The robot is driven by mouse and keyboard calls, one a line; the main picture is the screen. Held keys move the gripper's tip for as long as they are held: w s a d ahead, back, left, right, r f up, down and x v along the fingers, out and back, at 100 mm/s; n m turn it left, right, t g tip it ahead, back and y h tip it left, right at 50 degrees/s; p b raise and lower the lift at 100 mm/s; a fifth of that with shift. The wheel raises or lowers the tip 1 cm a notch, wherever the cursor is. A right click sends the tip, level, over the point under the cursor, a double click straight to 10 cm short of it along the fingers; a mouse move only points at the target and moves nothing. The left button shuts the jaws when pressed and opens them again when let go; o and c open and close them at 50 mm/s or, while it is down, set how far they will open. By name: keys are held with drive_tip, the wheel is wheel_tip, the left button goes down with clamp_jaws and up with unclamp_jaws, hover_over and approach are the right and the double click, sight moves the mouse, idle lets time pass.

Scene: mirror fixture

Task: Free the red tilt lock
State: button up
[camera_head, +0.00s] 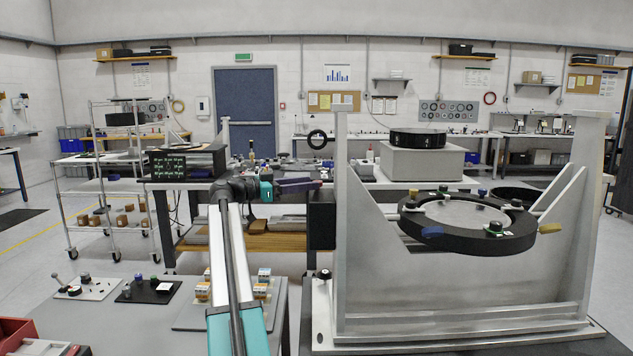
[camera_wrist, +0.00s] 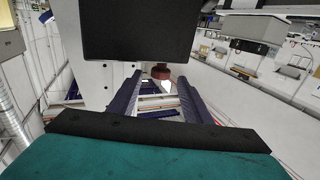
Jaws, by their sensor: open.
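A dark red knob (camera_wrist: 161,72), which looks like the red tilt lock, shows in the wrist view just beyond my fingertips. It sits below a large black box (camera_wrist: 137,28) and appears between the two fingers, with no contact visible. My gripper (camera_wrist: 158,84) is open and empty, its dark blue fingers spread apart. In the head view my gripper (camera_head: 318,183) points right, toward the left upright of the grey mirror fixture (camera_head: 362,262). The black box (camera_head: 321,219) hangs on that upright, below my fingertips.
The round black mirror ring (camera_head: 425,240) with several knobs sits between the fixture's uprights. A grey table (camera_head: 125,330) with small panels and blocks stands at the front left. A workbench (camera_head: 180,183) lies behind my arm. Open floor shows at the left.

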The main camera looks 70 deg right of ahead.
drive_tip(key=shift+p+x, duration=0.35)
drive_tip(key=shift+x, duration=1.8)
drive_tip(key=shift+c, duration=0.3)
drive_tip(key=c, duration=1)
